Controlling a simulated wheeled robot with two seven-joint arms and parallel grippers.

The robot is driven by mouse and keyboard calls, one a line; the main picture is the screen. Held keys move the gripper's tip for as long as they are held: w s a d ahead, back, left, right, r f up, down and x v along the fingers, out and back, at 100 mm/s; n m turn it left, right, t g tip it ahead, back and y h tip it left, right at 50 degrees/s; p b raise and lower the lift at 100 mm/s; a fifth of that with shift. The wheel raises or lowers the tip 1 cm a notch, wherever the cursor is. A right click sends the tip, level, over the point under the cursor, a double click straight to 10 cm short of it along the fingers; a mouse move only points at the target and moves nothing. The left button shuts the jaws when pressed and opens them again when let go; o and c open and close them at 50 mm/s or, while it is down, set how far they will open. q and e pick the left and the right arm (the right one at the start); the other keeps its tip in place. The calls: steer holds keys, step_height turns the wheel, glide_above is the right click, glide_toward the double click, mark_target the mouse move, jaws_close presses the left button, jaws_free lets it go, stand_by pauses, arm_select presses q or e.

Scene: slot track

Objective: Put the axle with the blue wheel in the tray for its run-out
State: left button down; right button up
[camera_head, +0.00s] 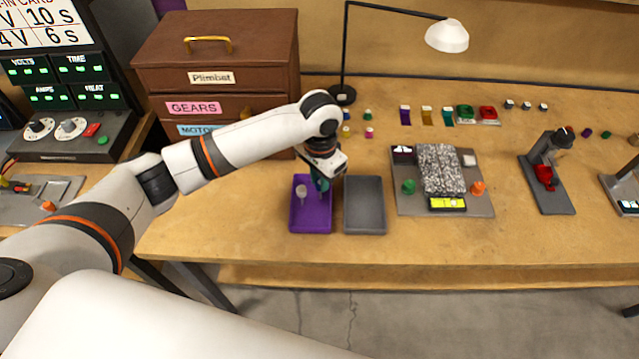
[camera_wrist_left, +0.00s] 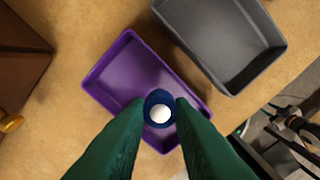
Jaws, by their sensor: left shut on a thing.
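My left gripper (camera_head: 320,190) reaches down over the purple tray (camera_head: 310,227). In the left wrist view its green fingers (camera_wrist_left: 160,118) are shut on the axle with the blue wheel (camera_wrist_left: 148,103). The wheel shows as a dark blue ring around a pale round middle; the fingers hide its sides. It is over the lower right part of the purple tray (camera_wrist_left: 115,70); I cannot tell whether it touches the floor. A small pale round thing (camera_head: 301,190) with a thin stem shows at the tray's left in the head view. My right gripper is out of view.
An empty grey tray (camera_head: 365,228) stands just right of the purple one; it also shows in the wrist view (camera_wrist_left: 225,45). A brown drawer chest (camera_head: 215,60) is behind left. A grey board (camera_head: 410,207) with parts lies farther right. The table's front edge is close.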

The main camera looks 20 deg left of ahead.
arm_select(q)
step_height(320, 180, down, 2)
steer(key=shift+f, duration=0.35)
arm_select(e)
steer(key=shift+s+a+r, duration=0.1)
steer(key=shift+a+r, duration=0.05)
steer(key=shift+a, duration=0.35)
arm_select(q)
steer(key=shift+f, duration=0.1)
steer(key=c, duration=1.3)
jaws_free()
steer(key=shift+o, duration=0.2)
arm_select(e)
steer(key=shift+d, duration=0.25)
arm_select(q)
steer(key=shift+r, duration=0.25)
step_height(320, 180, up, 12)
steer(key=b, duration=0.1)
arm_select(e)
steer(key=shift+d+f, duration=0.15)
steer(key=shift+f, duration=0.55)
arm_select(q)
steer(key=shift+f, duration=0.15)
